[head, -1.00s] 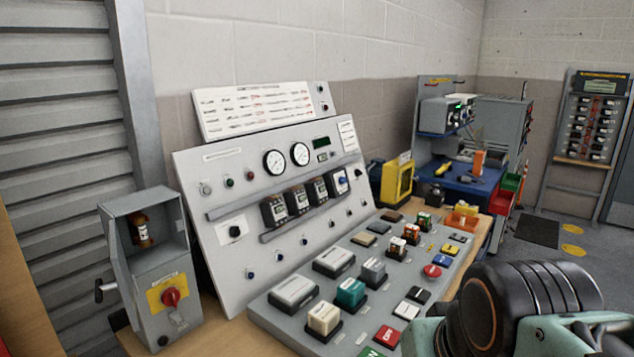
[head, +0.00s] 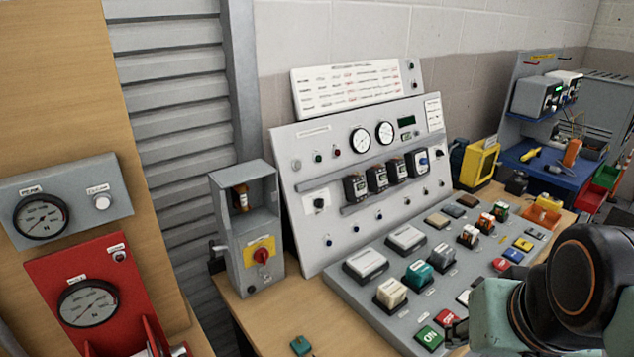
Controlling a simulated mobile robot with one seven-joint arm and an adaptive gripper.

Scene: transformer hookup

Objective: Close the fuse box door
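The fuse box is most likely the grey upright box (head: 262,268) standing at the left end of the bench. Its upper compartment is open at the front and shows a brown and white fuse (head: 241,198). Below it, a red rotary switch (head: 262,255) sits on a yellow plate. I cannot make out the door panel clearly. Part of my arm shows at the lower right, well away from the box. My gripper's fingers cannot be made out.
A sloped grey panel (head: 300,255) with gauges and meters stands right of the box. A low console (head: 430,270) with several buttons and blocks lies before it. A small green part (head: 301,345) is on the wooden bench (head: 265,318). A red gauge unit (head: 88,275) is at left.

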